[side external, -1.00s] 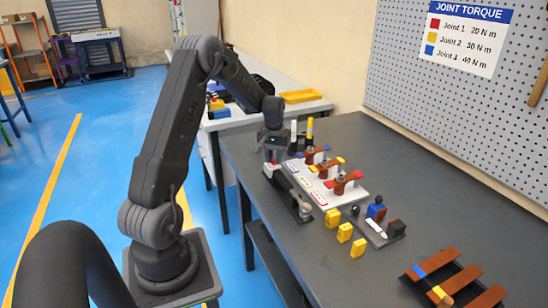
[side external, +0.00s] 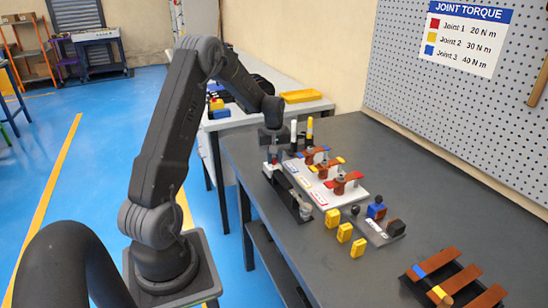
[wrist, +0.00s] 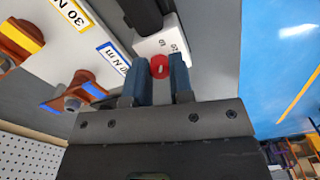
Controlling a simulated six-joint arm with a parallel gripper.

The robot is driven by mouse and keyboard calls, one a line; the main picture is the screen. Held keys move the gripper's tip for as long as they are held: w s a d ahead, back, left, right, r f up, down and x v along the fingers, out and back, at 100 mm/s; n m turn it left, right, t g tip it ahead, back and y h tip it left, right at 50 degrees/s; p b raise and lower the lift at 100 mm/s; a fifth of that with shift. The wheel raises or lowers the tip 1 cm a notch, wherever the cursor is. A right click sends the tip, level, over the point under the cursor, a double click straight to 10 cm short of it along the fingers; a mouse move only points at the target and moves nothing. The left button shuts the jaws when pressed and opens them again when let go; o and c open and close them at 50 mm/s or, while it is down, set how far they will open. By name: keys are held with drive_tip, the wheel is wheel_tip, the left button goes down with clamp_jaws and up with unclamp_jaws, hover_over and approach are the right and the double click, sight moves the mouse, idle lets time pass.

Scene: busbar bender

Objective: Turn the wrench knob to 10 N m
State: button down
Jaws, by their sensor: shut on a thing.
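The wrench (side external: 290,193) is a long black bar lying along the bench's left edge, with a white end block (wrist: 165,42) under my gripper. Dark printed numbers show on the block, partly hidden and hard to read. The small red knob (wrist: 160,68) with a pale mark sits at this block. My gripper (wrist: 160,78) has its two dark blue fingers on either side of the knob, shut on it. In the side view my gripper (side external: 271,160) points down at the far end of the wrench. The knob's exact setting cannot be read.
A white board (side external: 318,187) with brown clamped joints stands close right of the wrench. Two upright marker-like sticks (side external: 301,132) stand behind. The torque chart (side external: 464,38) hangs on the pegboard.

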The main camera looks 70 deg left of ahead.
sight(274, 159)
drive_tip(key=c, duration=1)
unclamp_jaws()
drive_tip(key=shift+r, duration=0.1)
wheel_tip(274, 159, up, 14)
drive_tip(key=d+r+m+t, duration=0.1)
drive_tip(key=d+r+m, duration=0.35)
drive_tip(key=d, duration=0.65)
drive_tip(key=s+d+m+t, duration=0.2)
drive_tip(key=s+d+m, duration=0.3)
drive_tip(key=s+d, duration=0.3)
drive_tip(key=s+d+m+t, duration=0.2)
drive_tip(key=s+d+m, duration=0.3)
drive_tip(key=d, duration=0.9)
drive_tip(key=s, duration=0.3)
drive_tip(key=shift+s+r+m+t, duration=0.25)
drive_tip(key=shift+m+t, duration=0.05)
drive_tip(key=shift+m, duration=0.05)
